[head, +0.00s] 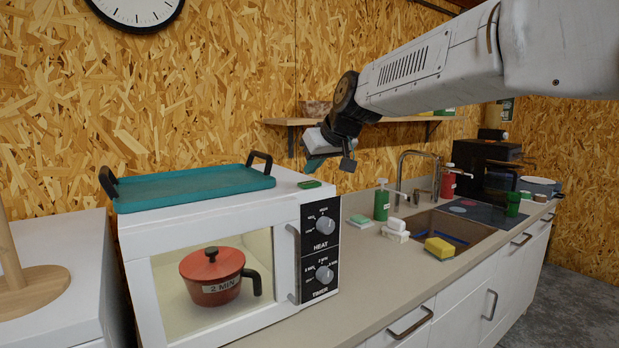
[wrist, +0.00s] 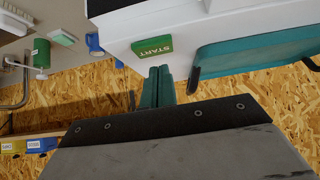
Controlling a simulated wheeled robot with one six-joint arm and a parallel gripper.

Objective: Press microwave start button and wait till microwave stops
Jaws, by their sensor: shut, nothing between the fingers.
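The white microwave (head: 286,190) stands at the left end of the counter with its door closed. A red pot (head: 212,280) with a dark lid knob and a "2 MIN" label shows through the door window. The HEAT knob (head: 325,225) and TIMER knob (head: 324,274) sit on its black panel. The green start button (head: 309,184) is on the microwave's top near the right edge; its START label reads in the wrist view (wrist: 152,46). My gripper (head: 312,164) is above the button, apart from it in the head view. Its teal fingers (wrist: 157,72) are shut and empty.
A teal tray (head: 195,187) with dark handles lies on the microwave beside the button. To the right are a green bottle (head: 381,200), a yellow sponge (head: 439,248), a sink and a faucet (head: 412,165). A wall shelf (head: 285,122) is behind my arm.

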